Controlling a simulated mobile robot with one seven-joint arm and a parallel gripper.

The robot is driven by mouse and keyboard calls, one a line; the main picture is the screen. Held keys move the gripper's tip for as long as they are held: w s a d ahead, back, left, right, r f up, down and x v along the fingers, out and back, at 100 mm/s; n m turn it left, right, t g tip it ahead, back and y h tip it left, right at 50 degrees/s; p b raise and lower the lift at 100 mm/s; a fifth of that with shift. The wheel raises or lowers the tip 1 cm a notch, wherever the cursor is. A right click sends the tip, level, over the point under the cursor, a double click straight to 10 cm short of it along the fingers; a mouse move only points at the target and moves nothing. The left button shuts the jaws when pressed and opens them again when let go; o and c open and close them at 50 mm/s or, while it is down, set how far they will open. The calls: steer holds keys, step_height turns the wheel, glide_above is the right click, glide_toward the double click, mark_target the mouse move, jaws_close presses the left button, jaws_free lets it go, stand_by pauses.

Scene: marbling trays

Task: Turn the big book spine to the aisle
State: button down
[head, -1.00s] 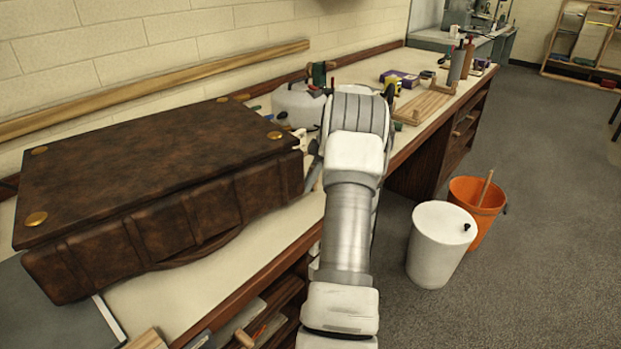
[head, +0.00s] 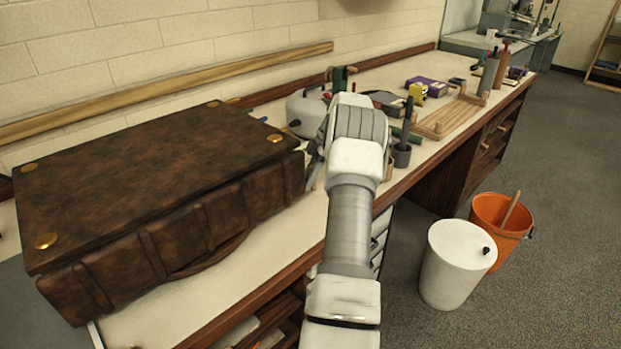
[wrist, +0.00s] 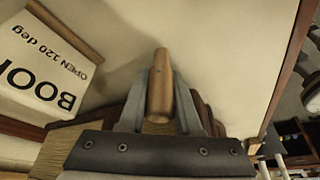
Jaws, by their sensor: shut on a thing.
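The big brown leather book (head: 150,165) lies flat on the bench at the left, with brass studs on its cover. Its ribbed spine (head: 185,240) faces the bench's front edge and the aisle. My gripper (head: 312,172) is at the book's right end, partly hidden by my own arm. In the wrist view it is shut on a rounded wooden handle (wrist: 160,78), which sticks out between the fingers. What the handle belongs to is hidden. I cannot tell whether the gripper touches the book.
A card reading "BOOK OPEN 120 deg" (wrist: 45,65) shows in the wrist view. A white container (head: 305,108), a dark cup (head: 402,155) and a wooden rack (head: 450,115) stand farther along the bench. A white bin (head: 455,265) and an orange bucket (head: 490,215) stand on the floor.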

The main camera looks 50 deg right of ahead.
steer(key=shift+w+d+r, duration=0.1)
steer(key=shift+w+r, duration=0.2)
steer(key=shift+w, duration=0.15)
steer(key=c, duration=0.6)
jaws_free()
steer(key=shift+f, duration=0.15)
steer(key=shift+f, duration=0.1)
steer(key=shift+s+d, duration=0.1)
steer(key=p+v, duration=0.5)
steer(key=v, duration=1.2)
steer(key=shift+r, duration=0.2)
steer(key=shift+d, duration=0.15)
